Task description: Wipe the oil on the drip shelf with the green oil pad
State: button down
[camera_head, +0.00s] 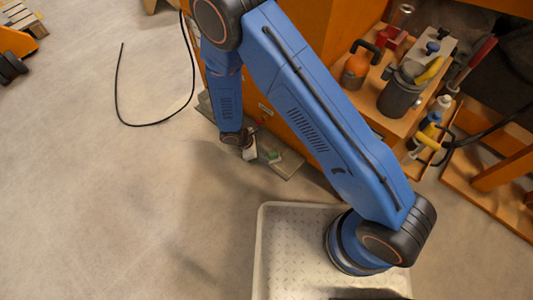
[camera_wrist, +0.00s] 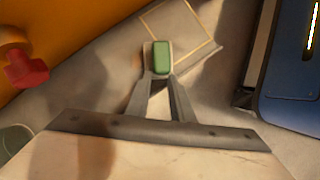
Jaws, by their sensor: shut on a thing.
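The green oil pad (camera_wrist: 162,58) is between the tips of my gripper (camera_wrist: 162,76) in the wrist view, and the two fingers are shut on it. A small green patch (camera_head: 272,157) beside my gripper (camera_head: 250,150) shows in the head view; I cannot tell surely that it is the pad. The grey drip shelf (camera_head: 290,168) runs along the foot of the orange machine, and my gripper is low over it. In the wrist view the shelf (camera_wrist: 212,22) bears a thin yellow outlined square, beside the pad. I cannot tell whether the pad touches the shelf. No oil shows clearly.
The orange machine wall (camera_wrist: 70,30) with a red knob (camera_wrist: 25,68) stands close on the left in the wrist view. A wooden bench (camera_head: 415,125) with bottles and tools is at the right in the head view. A black cable (camera_head: 118,90) lies on the open floor at left.

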jog(key=shift+s+f, duration=0.15)
jog(key=shift+s, duration=0.1)
jog(key=shift+w, duration=0.1)
jog(key=shift+w+d+f, duration=0.15)
jog(key=shift+w+d, duration=0.9)
jog(key=shift+w, duration=0.35)
jog(key=shift+w+d+f, duration=0.15)
jog(key=shift+w+d, duration=0.9)
jog(key=shift+w, duration=0.3)
notch_tip(320, 180, up, 6)
jog(key=shift+r, duration=0.1)
notch_tip(320, 180, up, 3)
jog(key=shift+f, duration=0.1)
